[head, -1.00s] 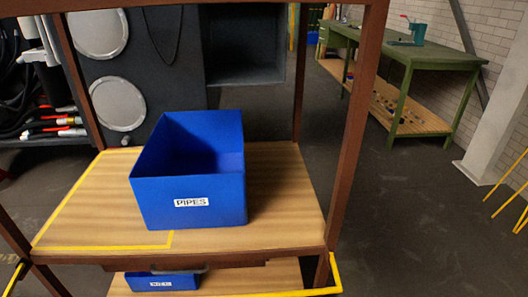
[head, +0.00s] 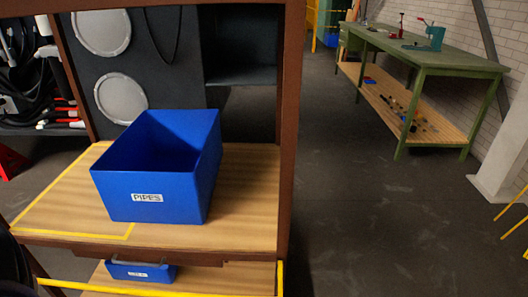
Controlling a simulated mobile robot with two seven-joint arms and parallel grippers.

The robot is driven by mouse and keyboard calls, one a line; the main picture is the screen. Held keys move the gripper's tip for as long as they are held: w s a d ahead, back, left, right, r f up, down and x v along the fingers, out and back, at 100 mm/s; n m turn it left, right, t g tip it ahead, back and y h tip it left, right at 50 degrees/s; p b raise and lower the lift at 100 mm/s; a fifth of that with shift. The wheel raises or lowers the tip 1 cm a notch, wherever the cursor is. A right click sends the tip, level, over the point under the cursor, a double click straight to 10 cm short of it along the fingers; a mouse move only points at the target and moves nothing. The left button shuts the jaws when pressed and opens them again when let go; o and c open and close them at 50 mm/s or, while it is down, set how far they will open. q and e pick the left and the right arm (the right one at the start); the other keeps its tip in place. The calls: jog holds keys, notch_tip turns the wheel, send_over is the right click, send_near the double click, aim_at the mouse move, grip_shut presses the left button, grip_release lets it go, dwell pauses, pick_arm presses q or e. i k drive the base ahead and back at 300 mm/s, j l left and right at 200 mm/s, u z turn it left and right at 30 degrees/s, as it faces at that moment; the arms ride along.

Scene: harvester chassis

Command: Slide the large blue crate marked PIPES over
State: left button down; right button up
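The large blue crate marked PIPES (head: 150,197) is an open-topped box with a white label on its front. It stands upright on the wooden upper shelf (head: 245,215) of a brown-framed rack, in the left half of the head view. A yellow outline (head: 55,187) is marked on the left part of this shelf. The crate covers part of the outline's right side and extends past it to the right. I see no contents in the part of the crate that shows. Neither of my grippers is in view, and nothing is seen touching the crate.
A smaller blue bin (head: 140,272) sits on the lower shelf. A brown upright post (head: 289,130) stands at the shelf's right end. Bare shelf lies right of the crate. A green workbench (head: 430,58) stands at the back right, with open floor (head: 360,220) before it.

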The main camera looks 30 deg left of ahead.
aim_at(163, 168)
jog(key=i+l+z, duration=0.25)
jog(key=l+z, duration=0.15)
jog(key=i+l+z, duration=0.4)
jog(key=i+l+u, duration=0.15)
jog(key=i+u, duration=0.2)
jog(key=i, duration=0.15)
jog(key=i+l+u, duration=0.3)
jog(key=i, duration=0.15)
jog(key=i+u, duration=0.2)
jog(key=u, duration=0.25)
jog(key=i+u, duration=0.25)
jog(key=u, duration=0.2)
jog(key=i+u, duration=0.2)
jog(key=u, duration=0.25)
jog(key=i+l+u, duration=0.1)
jog(key=u, duration=0.25)
jog(key=i+l+u, duration=0.25)
jog(key=u, duration=0.15)
jog(key=i+l+u, duration=0.35)
jog(key=k+j, duration=0.1)
jog(key=j, duration=0.05)
